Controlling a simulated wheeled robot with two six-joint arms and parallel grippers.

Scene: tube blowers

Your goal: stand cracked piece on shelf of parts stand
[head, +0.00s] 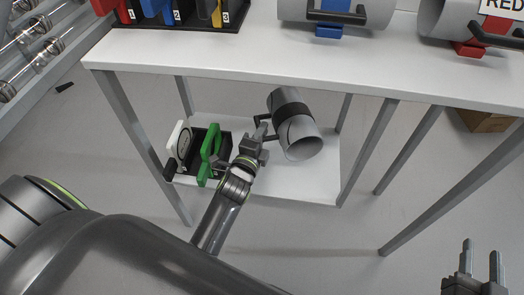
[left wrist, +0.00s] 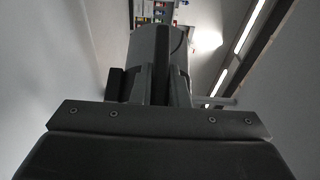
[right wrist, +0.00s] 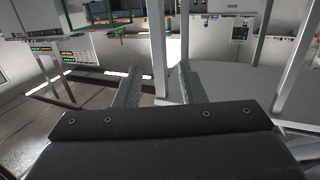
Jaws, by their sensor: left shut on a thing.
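The cracked piece (head: 294,128) is a grey tube with a black band, a black handle and a dark crack line near its open end. It is tilted, over the right part of the white lower shelf (head: 322,182) of the parts stand; whether it touches the shelf I cannot tell. My left gripper (head: 263,132) is shut on its handle, at the tube's left side. In the left wrist view the grey tube (left wrist: 150,48) shows beyond the dark jaws. My right gripper (head: 481,262) is open and empty at the lower right; its fingers are apart in the right wrist view (right wrist: 158,88).
A black holder (head: 222,150) with green and white parts stands on the shelf's left side. The white tabletop (head: 260,58) above carries a black bin tray (head: 185,22) and tubes on blue (head: 330,31) and red (head: 470,48) supports. Grey legs (head: 368,150) flank the shelf.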

